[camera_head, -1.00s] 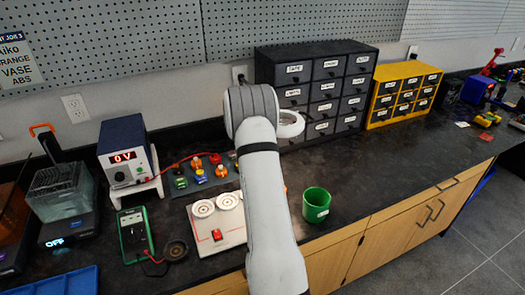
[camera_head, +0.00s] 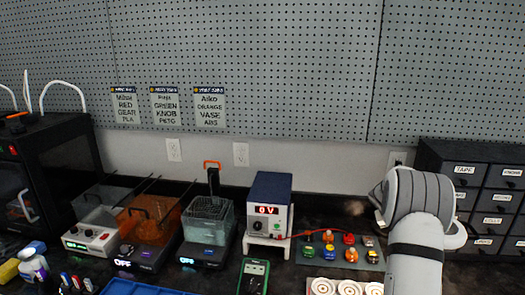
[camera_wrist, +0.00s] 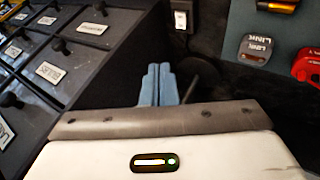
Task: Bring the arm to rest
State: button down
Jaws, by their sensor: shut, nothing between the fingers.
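My gripper (camera_wrist: 158,84) shows in the wrist view as two blue-grey fingers side by side, shut and empty. It points at a dark area between the drawer cabinet on the left and a grey board on the right, and touches nothing that I can see. The gripper itself is hidden behind the arm there.
The dark drawer cabinet (camera_head: 487,172) stands just right of my arm; its drawers (camera_wrist: 50,72) fill the wrist view's left. Left of the arm are a power supply (camera_head: 269,203), a board with coloured parts (camera_head: 340,254), a green multimeter (camera_head: 254,275) and a black printer (camera_head: 45,150).

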jog(key=s+a+r+y, duration=0.1)
jog(key=s+a+r, duration=0.35)
jog(key=a, duration=0.25)
jog(key=s+a+r+n+y, duration=0.1)
jog(key=s+a+r, duration=0.35)
jog(key=a, duration=0.25)
jog(key=s+a+r+y, duration=0.1)
jog(key=s+a+r, duration=0.2)
jog(key=s+a, duration=0.3)
jog(key=s+a+n+y, duration=0.1)
jog(key=s+a+y, duration=0.1)
jog(key=s+a, duration=0.7)
jog(key=s+a+n+y, duration=0.1)
jog(key=s+a+y, duration=0.1)
jog(key=s+a, duration=0.6)
jog(key=s, duration=0.5)
jog(key=shift+a+f+g, duration=0.25)
jog(key=shift+a+g, duration=0.05)
jog(key=shift+a, duration=0.05)
